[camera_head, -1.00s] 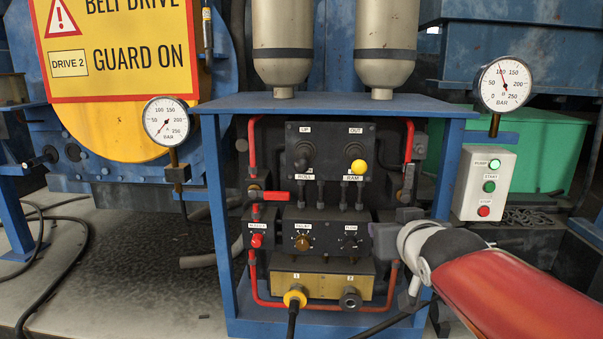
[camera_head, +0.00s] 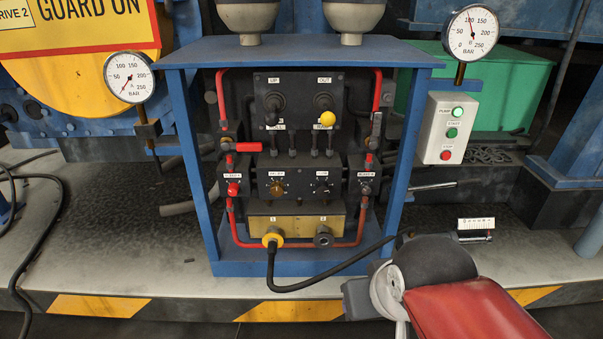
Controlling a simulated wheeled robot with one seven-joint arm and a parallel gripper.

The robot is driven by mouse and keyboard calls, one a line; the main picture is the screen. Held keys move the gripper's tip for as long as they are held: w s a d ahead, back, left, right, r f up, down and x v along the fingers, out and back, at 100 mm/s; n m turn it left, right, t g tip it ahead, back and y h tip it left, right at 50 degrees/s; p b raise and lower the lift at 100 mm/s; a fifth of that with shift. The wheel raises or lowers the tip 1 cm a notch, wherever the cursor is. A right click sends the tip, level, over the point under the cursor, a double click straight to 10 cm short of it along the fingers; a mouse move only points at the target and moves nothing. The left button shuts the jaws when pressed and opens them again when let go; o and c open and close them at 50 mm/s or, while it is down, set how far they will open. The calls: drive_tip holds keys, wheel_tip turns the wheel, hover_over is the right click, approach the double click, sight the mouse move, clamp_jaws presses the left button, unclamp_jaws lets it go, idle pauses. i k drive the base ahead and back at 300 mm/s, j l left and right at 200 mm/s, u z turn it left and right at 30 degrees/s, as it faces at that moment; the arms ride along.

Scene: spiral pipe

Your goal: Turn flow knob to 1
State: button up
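The flow knob (camera_head: 322,188) is the small dark round knob on the right of the black middle panel (camera_head: 299,176) inside the blue frame. Its pointer and scale are too small to read. A knob with a brown face (camera_head: 277,188) sits to its left. My gripper (camera_head: 356,298) is the dark grey block at the end of my red arm, low in the picture, in front of the frame's base and well below the flow knob. It is apart from the panel. Its fingers do not show clearly, and I see nothing held.
A black hose (camera_head: 335,272) runs from the yellow plug (camera_head: 272,237) across toward the right, behind my gripper. Red pipes (camera_head: 222,110) flank the panels. A control box (camera_head: 446,128) hangs at the right. The floor edge has yellow and black stripes (camera_head: 290,310).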

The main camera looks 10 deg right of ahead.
sight(322, 187)
drive_tip(key=k+z, duration=0.2)
drive_tip(key=z, duration=0.2)
drive_tip(key=k+z, duration=0.2)
drive_tip(key=z, duration=0.15)
drive_tip(key=k+z, duration=0.2)
drive_tip(key=z, duration=0.2)
